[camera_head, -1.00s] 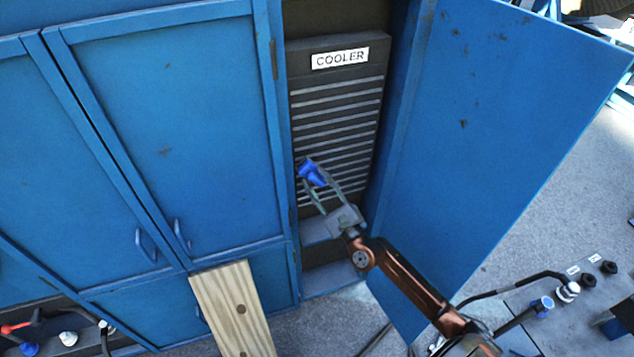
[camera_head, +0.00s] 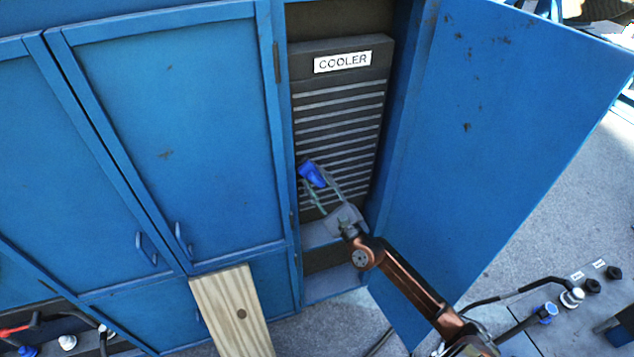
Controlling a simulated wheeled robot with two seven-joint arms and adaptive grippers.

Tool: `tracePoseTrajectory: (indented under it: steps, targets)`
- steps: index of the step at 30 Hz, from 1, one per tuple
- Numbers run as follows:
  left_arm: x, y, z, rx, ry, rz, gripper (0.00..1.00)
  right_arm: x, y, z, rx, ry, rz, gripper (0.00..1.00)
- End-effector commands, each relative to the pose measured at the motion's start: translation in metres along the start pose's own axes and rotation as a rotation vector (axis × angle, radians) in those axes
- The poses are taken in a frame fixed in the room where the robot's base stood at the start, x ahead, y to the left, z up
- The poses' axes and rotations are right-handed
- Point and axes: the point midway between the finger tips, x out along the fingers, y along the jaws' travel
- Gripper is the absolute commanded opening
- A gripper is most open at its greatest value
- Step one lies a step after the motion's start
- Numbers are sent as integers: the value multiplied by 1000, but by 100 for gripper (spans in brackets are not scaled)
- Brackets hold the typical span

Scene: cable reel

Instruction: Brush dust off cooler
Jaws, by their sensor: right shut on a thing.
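The cooler (camera_head: 340,105) is a dark panel with several pale horizontal slats and a white "COOLER" label (camera_head: 342,62), inside the open blue cabinet. My right gripper (camera_head: 316,184) is in front of the lower left part of the slats. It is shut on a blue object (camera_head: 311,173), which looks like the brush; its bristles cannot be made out. The blue object overlaps the slats near the cabinet's left post, and I cannot tell if it touches them. Dust on the slats is too small to tell. My left gripper is not in view.
The open blue door (camera_head: 500,130) stands right of the cooler, close to my right arm. Closed blue doors (camera_head: 170,140) are on the left. A wooden plank (camera_head: 233,312) stands in front at the bottom. Hoses and fittings (camera_head: 572,298) lie at the lower right.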

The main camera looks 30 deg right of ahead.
Motion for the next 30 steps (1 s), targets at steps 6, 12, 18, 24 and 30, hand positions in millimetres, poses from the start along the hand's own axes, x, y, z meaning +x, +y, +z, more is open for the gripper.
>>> tracePoseTrajectory:
  steps: [6, 12, 18, 24, 30]
  targets:
    - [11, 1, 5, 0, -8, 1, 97, -5, -10, -10, -3, 1, 0, 4]
    - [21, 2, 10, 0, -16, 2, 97, -10, -23, -19, -3, 1, 0, 4]
    - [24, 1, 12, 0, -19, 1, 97, -11, -30, -21, 0, 0, 0, 4]
    - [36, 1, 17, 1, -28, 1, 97, -14, -38, -30, -4, 1, 0, 4]
    - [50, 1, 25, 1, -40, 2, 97, -17, -50, -41, -4, 1, 1, 4]
